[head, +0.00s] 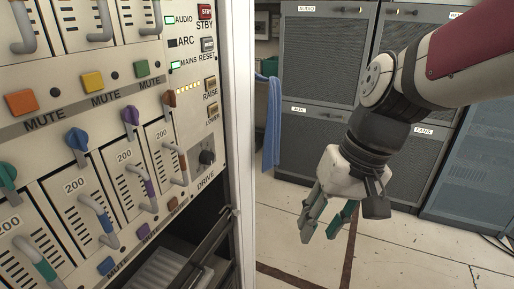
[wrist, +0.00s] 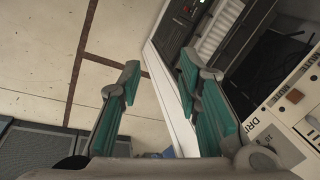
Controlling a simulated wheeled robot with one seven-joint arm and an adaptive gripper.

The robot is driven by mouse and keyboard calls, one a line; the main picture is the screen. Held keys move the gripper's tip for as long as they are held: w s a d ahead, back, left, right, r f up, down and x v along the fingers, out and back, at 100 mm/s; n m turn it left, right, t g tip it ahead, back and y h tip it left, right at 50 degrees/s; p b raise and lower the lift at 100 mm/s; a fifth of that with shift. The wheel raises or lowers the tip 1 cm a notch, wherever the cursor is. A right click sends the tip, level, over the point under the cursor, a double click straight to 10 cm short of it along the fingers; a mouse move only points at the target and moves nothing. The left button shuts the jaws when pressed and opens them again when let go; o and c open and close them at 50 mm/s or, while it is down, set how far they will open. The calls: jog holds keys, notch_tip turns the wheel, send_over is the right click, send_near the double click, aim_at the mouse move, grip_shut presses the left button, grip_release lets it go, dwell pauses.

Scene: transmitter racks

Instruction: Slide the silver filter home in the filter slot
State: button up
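My gripper (head: 319,237) hangs open and empty over the floor, right of the rack, with its fingers pointing down. In the wrist view its two green-padded fingers (wrist: 158,68) are wide apart with nothing between them. A pale grey ribbed piece (head: 160,269) lies in a dark opening (head: 178,244) low in the rack; a similar ribbed piece shows in the wrist view (wrist: 214,32). It may be the silver filter, but I cannot tell for sure. Its lower part is cut off in the head view. My gripper is well apart from it.
A dark hinged panel (head: 208,243) sticks out by the opening, near the rack's white edge (head: 241,140). Knobs and coloured handles cover the rack front (head: 110,140). A blue cloth (head: 271,125) hangs behind. Grey cabinets (head: 320,70) stand at the back; floor (head: 400,250) is clear.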

jog(key=w+a+f+g+y+b, duration=0.3)
jog(key=a+f+b, duration=0.35)
jog(key=f, duration=0.65)
jog(key=w+a+f+g+y+b, duration=0.15)
jog(key=w+a+f+b, duration=0.3)
jog(key=f+b, duration=0.55)
jog(key=w+a+f+g+y+b, duration=0.25)
jog(key=a+f+b, duration=0.35)
jog(key=f, duration=0.9)
jog(key=b+x, duration=0.4)
jog(key=x, duration=1)
jog(key=shift+f+m+g+h+b, duration=0.25)
jog(key=shift+m+g+h+b, duration=0.05)
grip_shut()
